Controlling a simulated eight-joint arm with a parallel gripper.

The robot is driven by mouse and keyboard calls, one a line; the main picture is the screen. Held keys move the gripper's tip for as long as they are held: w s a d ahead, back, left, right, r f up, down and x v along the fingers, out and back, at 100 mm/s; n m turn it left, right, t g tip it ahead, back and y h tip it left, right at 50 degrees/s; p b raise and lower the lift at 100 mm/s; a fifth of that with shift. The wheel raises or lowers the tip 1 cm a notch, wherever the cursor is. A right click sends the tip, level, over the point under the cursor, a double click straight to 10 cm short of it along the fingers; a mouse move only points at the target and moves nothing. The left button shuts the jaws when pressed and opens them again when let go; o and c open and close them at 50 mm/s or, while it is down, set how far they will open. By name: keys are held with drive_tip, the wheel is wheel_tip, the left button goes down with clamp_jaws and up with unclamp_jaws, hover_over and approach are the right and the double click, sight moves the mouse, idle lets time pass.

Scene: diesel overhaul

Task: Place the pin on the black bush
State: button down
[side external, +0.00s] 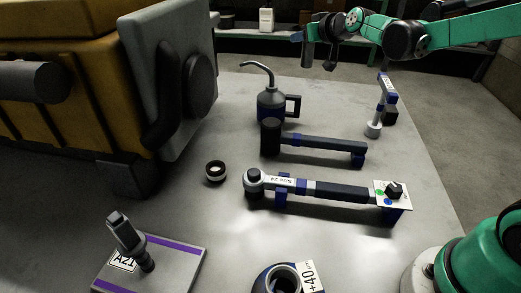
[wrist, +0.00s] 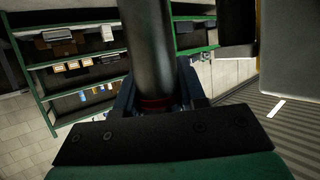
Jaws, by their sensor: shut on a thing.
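My gripper (wrist: 158,102) is shut on a dark, smooth cylinder (wrist: 149,45), which I take to be the pin. A red band shows near its base, between the dark jaws in the wrist view. In the side external view the end of my arm is high at the top right, well above the table; the pin is hard to make out there. The black bush (side external: 216,171) looks like a small black ring with a pale inside. It lies on the table left of the wrench, far below and apart from my gripper.
A torque wrench (side external: 330,189) and a dark hammer-like tool (side external: 315,145) rest on blue supports. An oil can (side external: 272,103) stands behind them. A yellow engine (side external: 60,80) fills the left. A plate with a tilted grey part (side external: 128,236) and a blue ring (side external: 270,284) are in front.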

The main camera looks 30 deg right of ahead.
drive_tip(key=a+n+g+y, duration=0.1)
drive_tip(key=a+n+y, duration=0.55)
drive_tip(key=a, duration=0.75)
wheel_tip(320, 180, up, 5)
drive_tip(key=n+g+y, duration=0.6)
drive_tip(key=n+y, duration=0.1)
hover_over(207, 167)
wheel_tip(207, 167, down, 19)
drive_tip(key=shift+f, duration=0.2)
drive_tip(key=c, duration=0.5)
unclamp_jaws()
